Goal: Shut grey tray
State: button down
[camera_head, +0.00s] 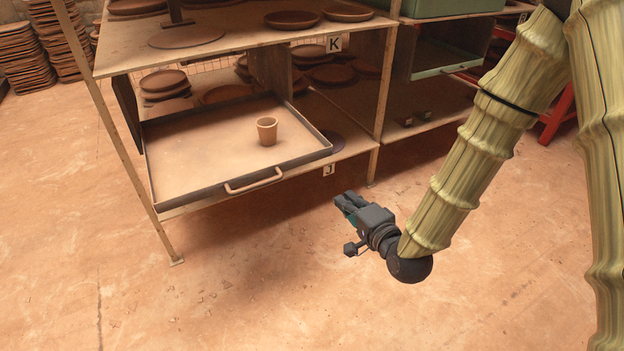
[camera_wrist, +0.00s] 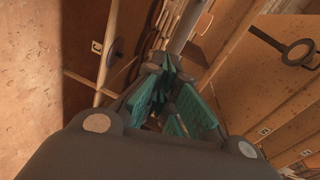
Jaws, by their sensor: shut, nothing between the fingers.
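The grey tray (camera_head: 200,160) has thin grey walls and a tan, dusty floor. It sits out from the shelf unit at the label J, its front jutting past the posts. A light bar handle (camera_head: 254,181) is on its front wall. A small clay pot (camera_head: 267,131) stands upright in the tray, towards its right side. My gripper (camera_head: 342,202) is shut and empty, in front of the unit, right of the handle and apart from it. Its teal fingers (camera_wrist: 168,92) also show in the wrist view. I cannot clearly make out the tray in the wrist view.
The wooden shelf unit (camera_head: 225,47) carries several clay dishes. A shelf post (camera_head: 381,105) stands between the tray's bay and the right bay, where a green tray (camera_head: 443,58) hangs. Stacked clay discs (camera_head: 22,55) stand far left. The floor (camera_head: 260,280) in front is clear.

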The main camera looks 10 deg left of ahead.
jog(key=w+a+r+m+t+y+b, duration=0.1)
jog(key=a+y+b, duration=0.1)
jog(key=b, duration=0.6)
send_near(307, 155)
jog(key=shift+t, duration=0.3)
jog(key=x, duration=0.5)
jog(key=shift+w+a+f, duration=0.15)
jog(key=shift+a+f, duration=0.05)
jog(key=shift+a, duration=0.05)
jog(key=shift+x, duration=0.75)
jog(key=shift+w, duration=0.1)
